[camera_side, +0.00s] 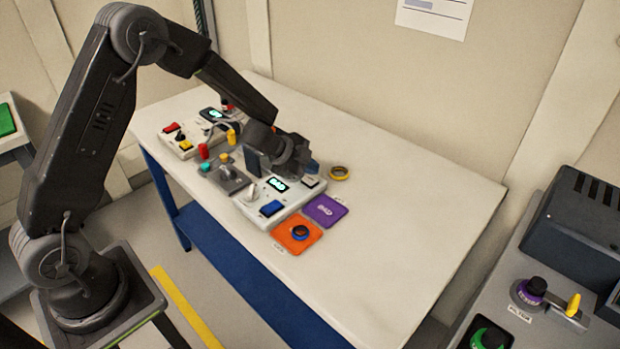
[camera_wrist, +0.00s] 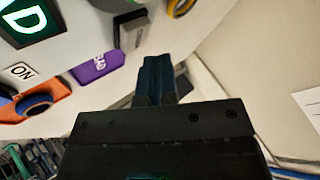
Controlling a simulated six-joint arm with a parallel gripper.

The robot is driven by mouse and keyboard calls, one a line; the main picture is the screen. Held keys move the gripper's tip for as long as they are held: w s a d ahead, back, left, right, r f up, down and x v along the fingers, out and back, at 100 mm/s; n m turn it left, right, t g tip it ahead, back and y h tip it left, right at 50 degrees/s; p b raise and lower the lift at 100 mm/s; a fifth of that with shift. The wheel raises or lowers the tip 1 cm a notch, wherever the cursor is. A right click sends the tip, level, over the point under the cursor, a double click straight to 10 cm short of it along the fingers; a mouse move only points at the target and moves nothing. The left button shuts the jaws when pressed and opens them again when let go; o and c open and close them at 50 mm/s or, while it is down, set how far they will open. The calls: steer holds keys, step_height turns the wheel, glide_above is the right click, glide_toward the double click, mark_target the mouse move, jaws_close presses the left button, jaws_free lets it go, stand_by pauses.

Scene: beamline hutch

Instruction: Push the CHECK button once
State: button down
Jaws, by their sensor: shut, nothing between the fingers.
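No CHECK label is readable in either view. A pale control panel (camera_side: 236,200) on the white table carries a lit display (camera_side: 277,184), a blue button (camera_side: 271,208) and a dark rectangular button (camera_side: 309,181) at its right end. My gripper (camera_side: 297,166) is shut and empty, low over the far right part of this panel. Part of the lit display (camera_wrist: 28,20) shows at top left.
Another panel (camera_side: 185,148) stands to the left. The table's right half is clear.

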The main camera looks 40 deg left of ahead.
mark_target(310, 180)
steer(key=shift+r, duration=2.55)
steer(key=shift+r, duration=0.35)
steer(key=s+a+r+n+t+y, duration=0.25)
steer(key=s+r+n+y, duration=0.6)
steer(key=r, duration=0.75)
steer(key=s+d+n+g+h, duration=0.2)
steer(key=s+d, duration=0.1)
steer(key=s, duration=0.8)
steer(key=s+d+n+g+h, duration=0.2)
steer(key=s+n+g, duration=0.1)
steer(key=s, duration=0.9)
steer(key=shift+d+h, duration=0.35)
steer(key=shift+d, duration=0.05)
steer(key=shift+w+f, duration=0.1)
